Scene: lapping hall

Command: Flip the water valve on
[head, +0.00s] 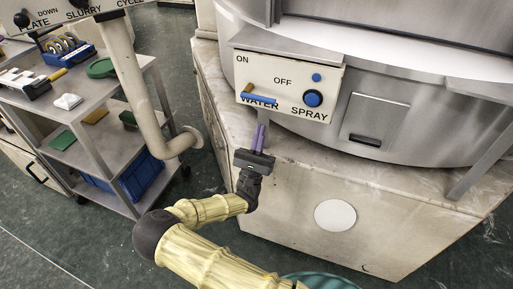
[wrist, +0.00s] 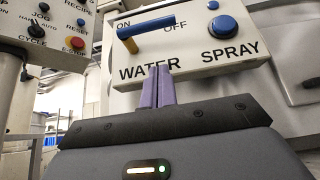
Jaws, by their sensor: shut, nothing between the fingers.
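The water valve (head: 259,98) is a blue bar handle with a brass-coloured stem, on a white panel above the word WATER. ON is printed to its upper left and OFF to its upper right. The handle lies roughly sideways. In the wrist view, the valve (wrist: 150,26) is just above my fingertips. My gripper (head: 260,137) has purple fingers, shut together and empty, pointing up just below the panel. In the wrist view, my gripper (wrist: 158,84) shows its fingertips in front of WATER, apart from the handle.
The blue spray knob (head: 313,98) and a small blue button (head: 316,77) are on the panel's right side. A pale pipe (head: 135,90) and a grey cart (head: 95,155) stand to the left. A stone-topped base (head: 310,160) lies under the panel.

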